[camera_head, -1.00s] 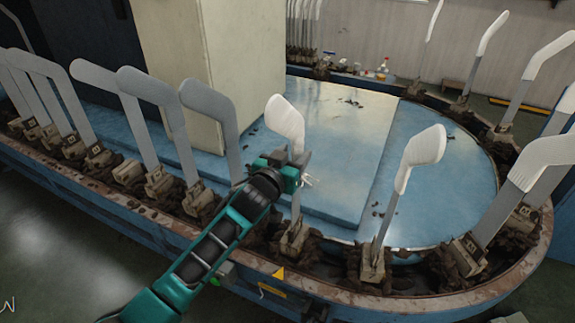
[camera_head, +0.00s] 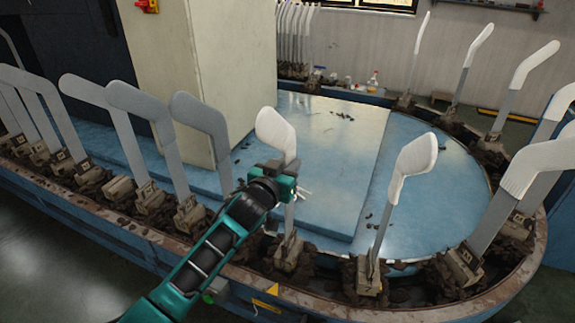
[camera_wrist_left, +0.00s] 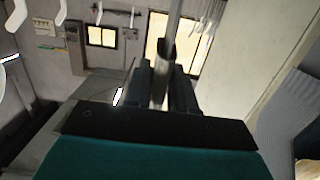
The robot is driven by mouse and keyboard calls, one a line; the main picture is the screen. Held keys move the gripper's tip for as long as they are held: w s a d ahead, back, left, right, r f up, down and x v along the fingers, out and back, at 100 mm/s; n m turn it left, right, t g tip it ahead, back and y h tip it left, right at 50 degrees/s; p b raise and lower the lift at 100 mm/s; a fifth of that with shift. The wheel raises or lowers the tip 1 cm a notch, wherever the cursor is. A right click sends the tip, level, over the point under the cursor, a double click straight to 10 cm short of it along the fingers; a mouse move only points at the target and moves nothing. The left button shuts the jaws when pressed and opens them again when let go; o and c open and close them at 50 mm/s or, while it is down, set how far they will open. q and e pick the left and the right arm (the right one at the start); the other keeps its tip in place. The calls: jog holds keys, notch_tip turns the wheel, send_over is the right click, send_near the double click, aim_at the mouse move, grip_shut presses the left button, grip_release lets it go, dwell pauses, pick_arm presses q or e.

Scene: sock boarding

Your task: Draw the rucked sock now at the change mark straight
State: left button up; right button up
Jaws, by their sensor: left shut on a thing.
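A white sock (camera_head: 275,134) is on the upper part of an upright grey board, on the near side of the oval machine. The board's base (camera_head: 288,254) stands behind a yellow triangular mark (camera_head: 272,289). My left gripper (camera_head: 287,186) is at the lower end of this sock. In the left wrist view, the left gripper's dark fingers (camera_wrist_left: 163,88) close on both sides of a pale tube, apparently the sock's cuff (camera_wrist_left: 161,70), with the narrow board running out of it. The fingers partly hide the cuff, so its folds cannot be made out. My right gripper is not in view.
Bare grey boards (camera_head: 200,115) stand close on the left. Another board with a white sock (camera_head: 412,160) stands just right, with more socked boards around the right curve. A cream column (camera_head: 207,70) rises behind. The blue machine top (camera_head: 330,140) is largely clear.

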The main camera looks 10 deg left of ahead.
pick_arm(q)
jog(key=shift+c, duration=0.8)
jog(key=shift+f, duration=0.4)
jog(key=o, duration=0.6)
jog(key=shift+c, duration=0.2)
jog(key=o, duration=0.3)
jog(key=shift+r, duration=0.15)
jog(key=shift+s+r, duration=0.1)
